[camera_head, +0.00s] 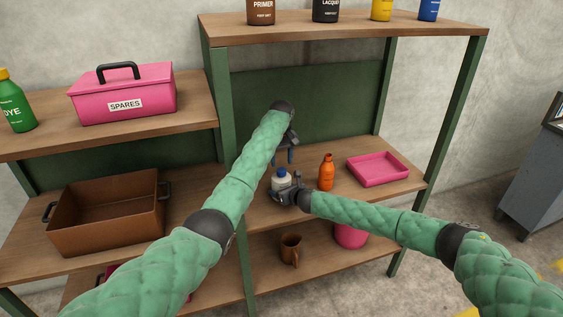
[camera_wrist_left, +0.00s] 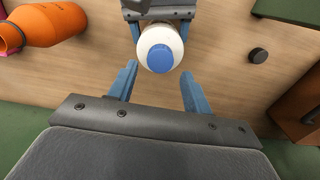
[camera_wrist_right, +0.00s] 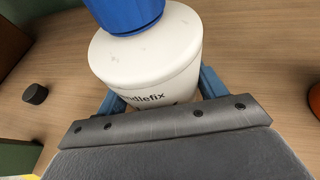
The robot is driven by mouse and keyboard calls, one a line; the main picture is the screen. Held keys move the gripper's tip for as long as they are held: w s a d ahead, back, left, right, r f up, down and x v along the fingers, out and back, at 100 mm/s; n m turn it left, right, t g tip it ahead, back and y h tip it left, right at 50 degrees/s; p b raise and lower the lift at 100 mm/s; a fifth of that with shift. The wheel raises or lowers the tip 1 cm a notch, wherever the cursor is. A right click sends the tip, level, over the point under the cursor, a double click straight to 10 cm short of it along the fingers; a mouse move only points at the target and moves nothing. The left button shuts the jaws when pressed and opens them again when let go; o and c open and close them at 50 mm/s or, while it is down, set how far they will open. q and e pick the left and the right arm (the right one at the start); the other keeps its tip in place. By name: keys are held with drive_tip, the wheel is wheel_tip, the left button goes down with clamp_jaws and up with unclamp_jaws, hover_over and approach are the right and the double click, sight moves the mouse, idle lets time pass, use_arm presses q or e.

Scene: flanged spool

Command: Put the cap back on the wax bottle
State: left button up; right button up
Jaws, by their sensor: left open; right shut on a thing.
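A white bottle (camera_head: 281,181) with a blue cap (camera_wrist_left: 160,58) on its top stands upright on the middle shelf. Part of its label, ending in "ndlefix", shows in the right wrist view (camera_wrist_right: 155,80); the word wax is not readable. The blue cap looks in place; I cannot tell how tightly. My right gripper (camera_head: 287,193) is shut on the bottle's body, low down. My left gripper (camera_head: 283,157) is open and empty above the bottle, fingers pointing down. In the left wrist view (camera_wrist_left: 158,86) the cap shows beyond and between its fingers, apart from them.
A small black disc (camera_wrist_left: 258,55) lies on the shelf beside the bottle. An orange bottle (camera_head: 326,173) and a pink tray (camera_head: 372,168) stand to the right. A brown crate (camera_head: 108,215) is on the left shelf. A green post (camera_head: 226,120) and the upper shelf (camera_head: 340,28) limit room.

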sight(281, 169)
use_arm(q)
drive_tip(key=shift+o, duration=0.2)
drive_tip(key=shift+d+r, duration=0.15)
drive_tip(key=shift+r, duration=0.05)
drive_tip(key=shift+w+d+r+n, duration=0.1)
drive_tip(key=shift+d+r+n, duration=0.1)
drive_tip(key=shift+r, duration=0.4)
drive_tip(key=shift+w+d+r+n, duration=0.1)
drive_tip(key=shift+r+n, duration=0.1)
drive_tip(key=shift+r, duration=0.35)
drive_tip(key=shift+s+a+r+n, duration=0.1)
drive_tip(key=shift+a+r+n, duration=0.25)
drive_tip(key=shift+n, duration=0.65)
drive_tip(key=shift+s+a+n, duration=0.1)
drive_tip(key=shift+n, duration=0.8)
drive_tip(key=shift+f, duration=0.1)
drive_tip(key=shift+f, duration=3.9)
drive_tip(key=shift+c, duration=0.2)
